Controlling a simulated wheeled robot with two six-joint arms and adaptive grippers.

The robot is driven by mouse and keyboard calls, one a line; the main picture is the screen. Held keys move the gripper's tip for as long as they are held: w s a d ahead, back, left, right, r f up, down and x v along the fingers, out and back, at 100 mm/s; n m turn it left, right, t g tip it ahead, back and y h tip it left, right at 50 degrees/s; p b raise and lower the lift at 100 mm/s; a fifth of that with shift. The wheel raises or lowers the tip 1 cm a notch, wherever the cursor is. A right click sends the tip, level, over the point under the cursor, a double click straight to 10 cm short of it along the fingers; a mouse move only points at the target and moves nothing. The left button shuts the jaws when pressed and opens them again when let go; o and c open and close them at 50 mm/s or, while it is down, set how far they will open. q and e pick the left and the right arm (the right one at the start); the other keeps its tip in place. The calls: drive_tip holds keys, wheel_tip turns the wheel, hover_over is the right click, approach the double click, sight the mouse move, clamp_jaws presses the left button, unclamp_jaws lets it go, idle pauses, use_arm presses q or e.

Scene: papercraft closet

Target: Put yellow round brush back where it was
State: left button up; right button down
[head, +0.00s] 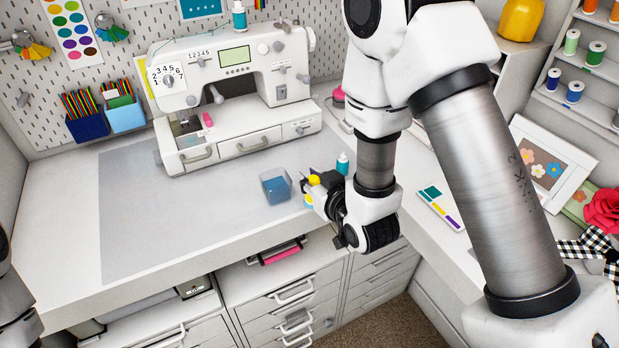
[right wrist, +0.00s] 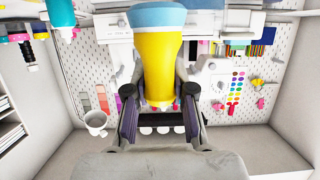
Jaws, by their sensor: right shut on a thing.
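My right gripper (head: 318,192) is over the front right part of the worktop, shut on the yellow round brush (head: 314,180). In the right wrist view the brush (right wrist: 163,65) is a thick yellow body with a light blue band at the top of the picture. It sits between the two fingers of my right gripper (right wrist: 160,105). In the head view most of the brush is hidden by the gripper. My left gripper is out of view.
A translucent blue container (head: 275,187) stands just left of my right gripper. A teal bottle (head: 343,163) stands just behind it. The white sewing machine (head: 235,95) is at the back. The grey mat (head: 150,225) at the left is clear.

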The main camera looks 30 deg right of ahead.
drive_tip(key=w+d+f+p, duration=0.1)
drive_tip(key=w, duration=0.2)
drive_tip(key=w+d+f+p, duration=0.1)
drive_tip(key=w+p, duration=0.1)
drive_tip(key=w+d+f+p, duration=0.1)
drive_tip(key=w+d, duration=0.1)
drive_tip(key=w, duration=0.1)
drive_tip(key=shift+w+f+p, duration=0.25)
drive_tip(key=shift+w+p, duration=0.1)
drive_tip(key=shift+w+d+f, duration=0.1)
drive_tip(key=shift+w+f, duration=0.05)
drive_tip(key=shift+f, duration=0.2)
drive_tip(key=shift+f+b, duration=0.15)
drive_tip(key=shift+b, duration=0.15)
drive_tip(key=c, duration=1.2)
unclamp_jaws()
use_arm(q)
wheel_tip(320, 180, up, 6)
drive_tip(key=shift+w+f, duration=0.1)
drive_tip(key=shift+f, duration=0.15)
use_arm(e)
drive_tip(key=shift+o, duration=1.1)
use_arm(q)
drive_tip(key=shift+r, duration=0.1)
